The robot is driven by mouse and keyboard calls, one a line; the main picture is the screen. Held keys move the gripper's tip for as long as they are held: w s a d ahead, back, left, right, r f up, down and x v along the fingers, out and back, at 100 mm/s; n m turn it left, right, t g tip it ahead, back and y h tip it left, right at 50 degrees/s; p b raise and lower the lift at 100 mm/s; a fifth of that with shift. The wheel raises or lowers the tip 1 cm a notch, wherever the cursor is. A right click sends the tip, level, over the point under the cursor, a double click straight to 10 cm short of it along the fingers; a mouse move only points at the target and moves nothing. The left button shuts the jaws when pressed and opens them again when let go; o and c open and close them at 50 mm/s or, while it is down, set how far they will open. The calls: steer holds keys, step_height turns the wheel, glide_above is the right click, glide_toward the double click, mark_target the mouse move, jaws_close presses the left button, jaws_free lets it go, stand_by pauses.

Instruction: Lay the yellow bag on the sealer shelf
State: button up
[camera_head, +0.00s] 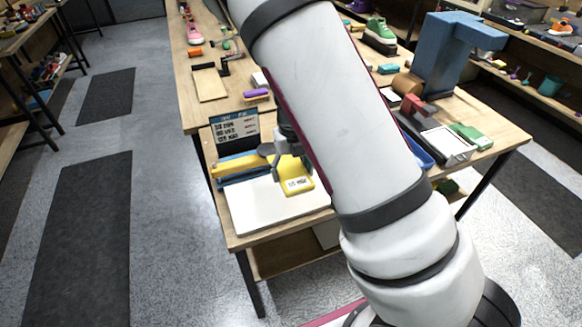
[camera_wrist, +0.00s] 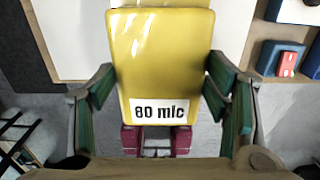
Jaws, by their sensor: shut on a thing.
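The yellow bag (camera_head: 297,183) is a flat panel with a printed white label. My gripper (camera_head: 284,158) is shut on it. In the wrist view the yellow bag (camera_wrist: 160,62) fills the middle, its label reading roughly "80 mic", with green finger pads on either side. The sealer (camera_head: 240,166) has a blue body and a yellow bar, and stands left of my gripper. Its white shelf (camera_head: 262,212) lies in front. The bag appears over the shelf's right part; I cannot tell whether they touch. The white shelf (camera_wrist: 75,40) also shows behind the bag in the wrist view.
A dark sign (camera_head: 234,128) stands behind the sealer. A wooden board (camera_head: 209,85) and a purple-topped brush (camera_head: 257,94) lie further back. A blue press-like stand (camera_head: 447,55) and a green item (camera_head: 471,135) are at the right. My arm hides the table's middle.

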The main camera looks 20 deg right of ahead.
steer(key=shift+f+b, duration=2.25)
steer(key=shift+f, duration=1.9)
steer(key=o, duration=1.3)
steer(key=shift+c, duration=0.2)
